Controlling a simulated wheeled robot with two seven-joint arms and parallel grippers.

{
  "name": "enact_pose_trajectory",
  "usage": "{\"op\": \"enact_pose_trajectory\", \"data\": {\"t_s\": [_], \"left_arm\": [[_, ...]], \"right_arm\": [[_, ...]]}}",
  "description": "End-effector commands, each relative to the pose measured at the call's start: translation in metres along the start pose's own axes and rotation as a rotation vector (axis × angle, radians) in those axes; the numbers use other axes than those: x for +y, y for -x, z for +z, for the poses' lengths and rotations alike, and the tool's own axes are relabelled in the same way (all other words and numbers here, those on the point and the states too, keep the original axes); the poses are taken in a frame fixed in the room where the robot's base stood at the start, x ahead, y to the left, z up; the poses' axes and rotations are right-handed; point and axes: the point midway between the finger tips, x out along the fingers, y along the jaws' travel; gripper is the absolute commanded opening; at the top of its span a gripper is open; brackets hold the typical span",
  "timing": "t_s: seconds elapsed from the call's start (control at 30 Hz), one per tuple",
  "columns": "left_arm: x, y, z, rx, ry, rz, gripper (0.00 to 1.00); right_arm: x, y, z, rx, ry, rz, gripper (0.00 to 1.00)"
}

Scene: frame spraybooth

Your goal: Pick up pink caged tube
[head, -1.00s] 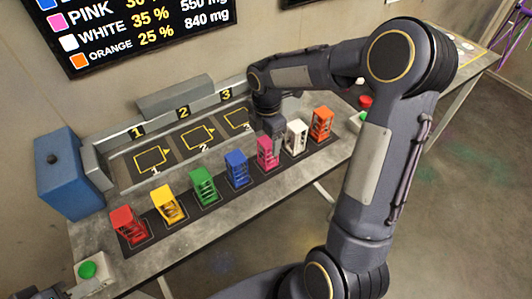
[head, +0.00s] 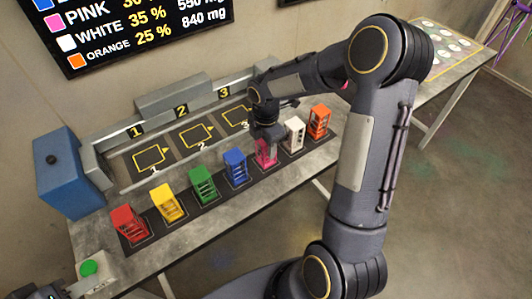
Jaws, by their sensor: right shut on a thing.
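The pink caged tube (head: 265,154) stands upright in the row on the dark strip, between the blue and white ones. My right gripper (head: 267,136) comes down over it from above and is shut on its upper part. The gripper hides the tube's top. The tube appears to be at the level of its neighbours; I cannot tell whether its base touches the strip. Part of my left gripper (head: 50,291) shows at the bottom left corner, beside the green button; its fingers are not clear.
Red (head: 129,223), yellow (head: 167,203), green (head: 202,185) and blue (head: 235,167) caged tubes stand left of the pink one. White (head: 293,133) and orange (head: 318,122) ones stand close on its right. Numbered slots (head: 150,157) lie behind. A blue box (head: 63,172) stands at the left.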

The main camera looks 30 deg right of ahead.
Motion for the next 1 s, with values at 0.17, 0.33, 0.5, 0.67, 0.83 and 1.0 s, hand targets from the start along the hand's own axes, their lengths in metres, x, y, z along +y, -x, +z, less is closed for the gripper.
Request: {"op": "enact_pose_trajectory", "data": {"t_s": [0.17, 0.33, 0.5, 0.67, 0.83, 1.0], "left_arm": [[0.000, 0.000, 0.000, 0.000, 0.000, 0.000, 0.36], [0.000, 0.000, 0.000, 0.000, 0.000, 0.000, 0.36], [-0.001, -0.002, 0.001, 0.000, 0.000, 0.000, 0.36], [-0.004, -0.008, 0.004, 0.000, 0.000, 0.000, 0.36], [-0.006, -0.014, 0.007, 0.000, 0.000, 0.000, 0.36], [-0.010, -0.022, 0.011, 0.000, 0.000, 0.000, 0.36]], "right_arm": [[0.000, 0.001, 0.000, 0.000, 0.000, 0.001, 0.14], [0.001, 0.006, 0.000, -0.001, -0.001, 0.002, 0.14], [0.002, 0.025, 0.001, -0.002, -0.001, 0.007, 0.14], [-0.019, 0.054, -0.002, -0.003, 0.000, 0.009, 0.14], [-0.054, 0.095, -0.008, -0.002, -0.002, 0.010, 0.14], [-0.097, 0.110, -0.014, -0.002, 0.000, 0.007, 0.14]]}}
